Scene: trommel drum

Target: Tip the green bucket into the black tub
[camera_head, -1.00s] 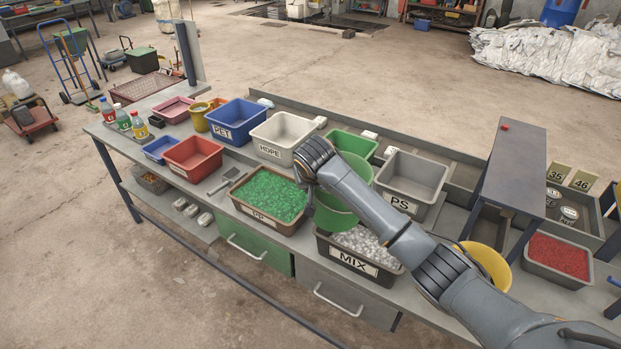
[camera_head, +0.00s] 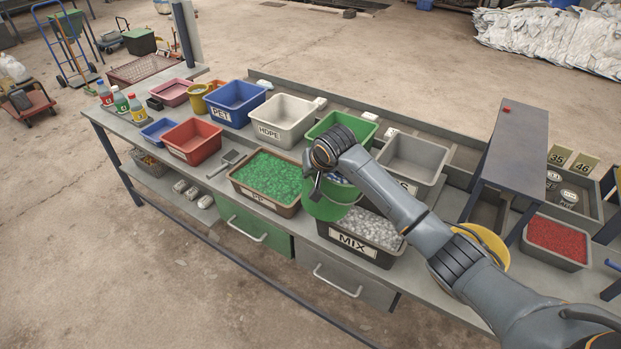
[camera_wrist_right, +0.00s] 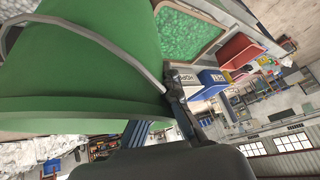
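The green bucket (camera_head: 330,205) hangs from my right gripper (camera_head: 316,180) above the left part of the black tub marked MIX (camera_head: 335,236). It is close to upright, with a little blue-grey content showing at its mouth. In the right wrist view the bucket (camera_wrist_right: 75,70) fills the left side, its wire handle across it, and a dark finger (camera_wrist_right: 177,95) lies against its rim. The gripper looks shut on the rim, though my wrist partly hides the hold. The tub contains grey-white flakes; the bucket covers its left end. My left gripper is out of view.
The PP tub (camera_head: 245,192) of green flakes is left of the bucket. A green bin (camera_head: 345,120) and the grey PS bin (camera_head: 415,155) stand behind. A raised grey shelf (camera_head: 512,150) and a red-flake tub (camera_head: 556,242) are at right. A yellow bucket (camera_head: 490,240) sits behind my arm.

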